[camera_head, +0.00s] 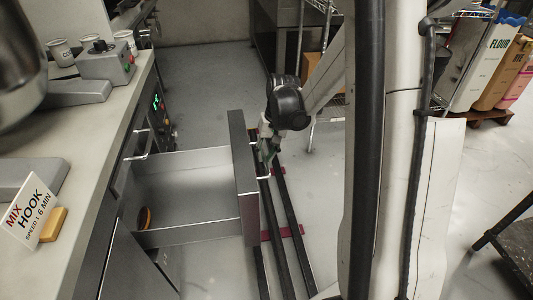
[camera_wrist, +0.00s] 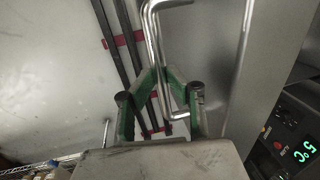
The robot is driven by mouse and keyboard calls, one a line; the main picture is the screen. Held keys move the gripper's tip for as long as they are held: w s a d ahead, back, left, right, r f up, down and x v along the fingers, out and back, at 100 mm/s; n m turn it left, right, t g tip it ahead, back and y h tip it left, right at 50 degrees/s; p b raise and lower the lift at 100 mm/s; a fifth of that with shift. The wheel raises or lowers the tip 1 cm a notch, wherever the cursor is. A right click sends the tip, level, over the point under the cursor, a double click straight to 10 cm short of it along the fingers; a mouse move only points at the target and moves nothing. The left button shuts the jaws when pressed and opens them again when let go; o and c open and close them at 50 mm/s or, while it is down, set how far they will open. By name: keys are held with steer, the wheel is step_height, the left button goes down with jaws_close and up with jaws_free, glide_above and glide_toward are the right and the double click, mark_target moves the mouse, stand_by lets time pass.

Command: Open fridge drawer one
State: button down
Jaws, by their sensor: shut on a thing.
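The fridge drawer (camera_head: 243,185) is a grey metal box standing well out from the counter front, with its inside visible from above. Its bar handle (camera_head: 262,178) is on the outer face and also shows in the wrist view (camera_wrist: 152,40) as a bright bent rod. My gripper (camera_head: 266,148) is at this handle, on the outer side of the drawer front. In the wrist view its green-sided fingers (camera_wrist: 161,74) close around the handle bar. The arm partly hides the contact in the head view. The fridge's green display (camera_wrist: 305,153) reads 5°C.
Dark floor rails (camera_head: 287,215) run beside the drawer front. Flour bags (camera_head: 490,60) stand at the right. A small round orange-brown thing (camera_head: 144,217) shows near the drawer's inner end.

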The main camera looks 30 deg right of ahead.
steer(key=shift+d, duration=0.15)
steer(key=c, duration=1.7)
jaws_free()
steer(key=shift+c, duration=0.2)
step_height(320, 180, up, 12)
steer(key=d, duration=0.2)
steer(key=shift+s, duration=0.4)
